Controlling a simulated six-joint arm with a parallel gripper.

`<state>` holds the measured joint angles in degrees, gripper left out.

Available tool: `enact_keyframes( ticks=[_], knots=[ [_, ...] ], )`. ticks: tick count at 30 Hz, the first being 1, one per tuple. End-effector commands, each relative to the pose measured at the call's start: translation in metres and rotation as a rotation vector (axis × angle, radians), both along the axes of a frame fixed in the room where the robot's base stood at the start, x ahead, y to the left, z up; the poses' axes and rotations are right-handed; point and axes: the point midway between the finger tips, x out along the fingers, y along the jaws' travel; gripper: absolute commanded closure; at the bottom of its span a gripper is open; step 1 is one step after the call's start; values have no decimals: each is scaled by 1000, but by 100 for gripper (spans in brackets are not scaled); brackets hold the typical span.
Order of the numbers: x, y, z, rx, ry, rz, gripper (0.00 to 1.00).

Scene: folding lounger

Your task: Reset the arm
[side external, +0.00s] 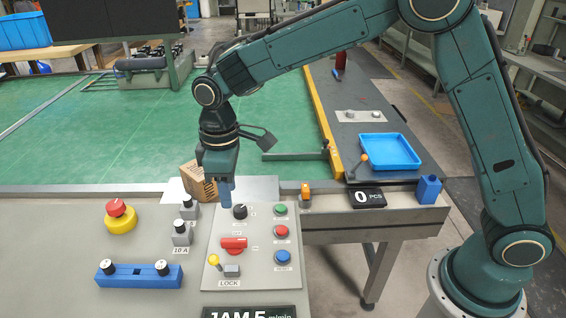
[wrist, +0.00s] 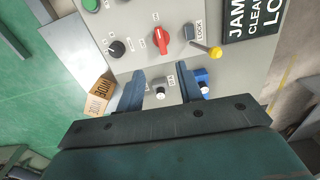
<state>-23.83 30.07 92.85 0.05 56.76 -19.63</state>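My gripper (side external: 227,192) points down over the control panel (side external: 213,210), near the black knob (side external: 240,211) and a brown box (side external: 197,181). In the wrist view, the two blue fingers of my gripper (wrist: 162,75) stand apart, with a grey switch (wrist: 160,93) visible in the gap beyond them. Nothing is held between them. In the side view the fingers overlap, and I cannot tell whether the tips touch the panel. The brown box also shows in the wrist view (wrist: 97,97), left of the fingers.
The panel carries a red switch (side external: 234,244), a yellow-tipped lever (side external: 214,261) and green, red and blue buttons. A red emergency button (side external: 117,210) and a blue block (side external: 139,275) are at left. A blue tray (side external: 389,152) and a counter (side external: 369,198) lie right.

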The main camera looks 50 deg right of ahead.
Motion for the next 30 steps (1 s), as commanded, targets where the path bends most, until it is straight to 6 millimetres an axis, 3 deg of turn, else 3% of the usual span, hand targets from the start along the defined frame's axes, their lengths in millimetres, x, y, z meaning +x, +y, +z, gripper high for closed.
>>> enact_keyframes(
  ticks=[11, 21, 30],
  knots=[
    [-27, -45, 57, 33, -75, -121, 64],
    [-76, -97, 108, 71, -166, -274, 64],
    [-129, -136, 135, 105, -248, -407, 64]
  ],
)
